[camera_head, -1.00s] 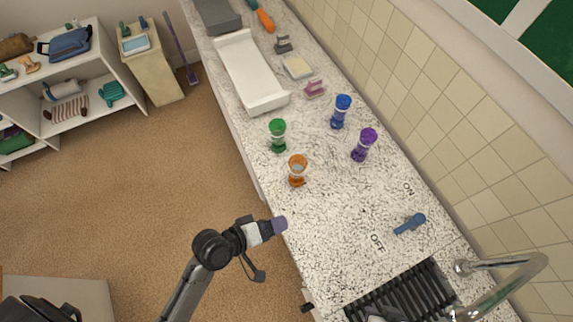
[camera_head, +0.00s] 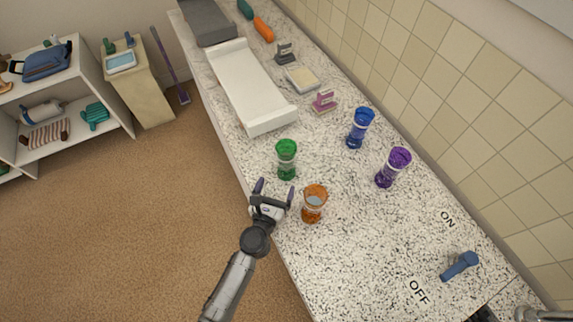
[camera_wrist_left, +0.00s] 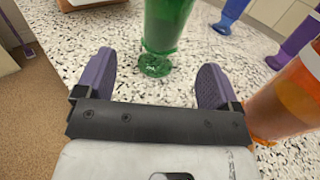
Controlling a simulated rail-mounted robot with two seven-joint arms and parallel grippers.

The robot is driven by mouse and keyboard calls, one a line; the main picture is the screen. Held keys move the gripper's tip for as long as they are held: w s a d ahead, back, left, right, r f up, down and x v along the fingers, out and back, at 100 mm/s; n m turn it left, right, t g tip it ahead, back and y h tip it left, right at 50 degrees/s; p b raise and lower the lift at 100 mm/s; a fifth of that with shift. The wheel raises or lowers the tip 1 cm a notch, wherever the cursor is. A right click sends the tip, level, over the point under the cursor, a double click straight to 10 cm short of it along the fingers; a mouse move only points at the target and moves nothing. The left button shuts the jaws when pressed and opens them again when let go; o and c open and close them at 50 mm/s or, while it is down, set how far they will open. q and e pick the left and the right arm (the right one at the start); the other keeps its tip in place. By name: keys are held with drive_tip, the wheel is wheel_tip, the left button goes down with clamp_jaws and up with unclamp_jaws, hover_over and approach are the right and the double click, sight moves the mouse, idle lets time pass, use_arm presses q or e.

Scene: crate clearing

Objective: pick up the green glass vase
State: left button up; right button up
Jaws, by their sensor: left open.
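The green glass vase (camera_head: 287,160) stands upright on the speckled counter near its left edge. My left gripper (camera_head: 274,188) is open and empty just in front of it, at the counter edge. In the left wrist view the green vase (camera_wrist_left: 165,35) stands ahead, between the lines of the two purple fingers (camera_wrist_left: 156,80), slightly beyond the tips; its top is cut off by the frame.
An orange vase (camera_head: 314,204) stands close to the right of my left gripper, near its right finger in the wrist view. A blue vase (camera_head: 360,128) and a purple vase (camera_head: 393,167) stand farther right. A white tray (camera_head: 250,85) lies beyond the green vase.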

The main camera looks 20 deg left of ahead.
sight(284, 170)
use_arm(q)
drive_tip(key=w, duration=0.4)
drive_tip(key=shift+a, duration=0.15)
use_arm(e)
drive_tip(key=shift+w+a+r, duration=0.1)
drive_tip(key=shift+a+r, duration=0.05)
use_arm(q)
drive_tip(key=w, duration=0.4)
drive_tip(key=shift+r, duration=0.15)
drive_tip(key=shift+w, duration=0.6)
drive_tip(key=shift+c, duration=0.5)
drive_tip(key=c, duration=1.1)
